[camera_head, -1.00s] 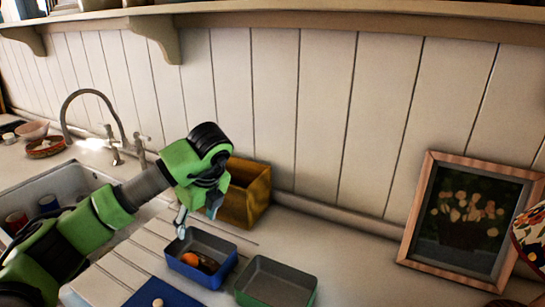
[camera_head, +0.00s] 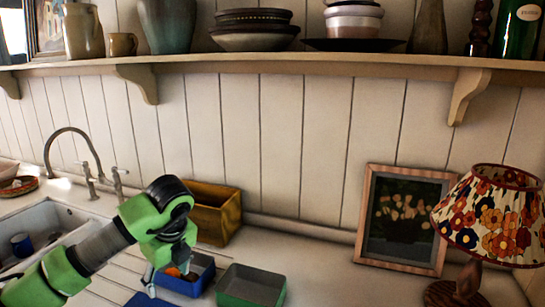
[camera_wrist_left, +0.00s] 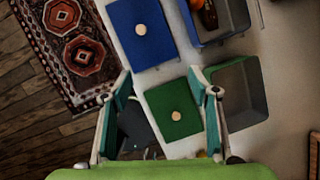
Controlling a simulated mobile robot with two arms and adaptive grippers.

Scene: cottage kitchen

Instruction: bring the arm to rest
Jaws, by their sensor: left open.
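My left arm comes in from the left in the head view, green and grey, reaching over the counter beside the sink. My left gripper (camera_head: 150,278) points down by the left side of the blue box and is partly hidden by my wrist. In the left wrist view the two fingers of my left gripper (camera_wrist_left: 160,86) are spread wide with nothing held between them. The green lid (camera_wrist_left: 171,110) with a pale round knob shows between and below the fingers. My right gripper is in neither view.
The blue box (camera_head: 204,282) holds an orange item and a dark item. An empty green box (camera_head: 252,284) stands beside it, a yellow wooden box (camera_head: 228,214) behind. The blue lid (camera_wrist_left: 140,30) lies nearby. A picture frame (camera_head: 362,215) and lamp (camera_head: 490,215) stand right; a shelf (camera_head: 300,60) runs above.

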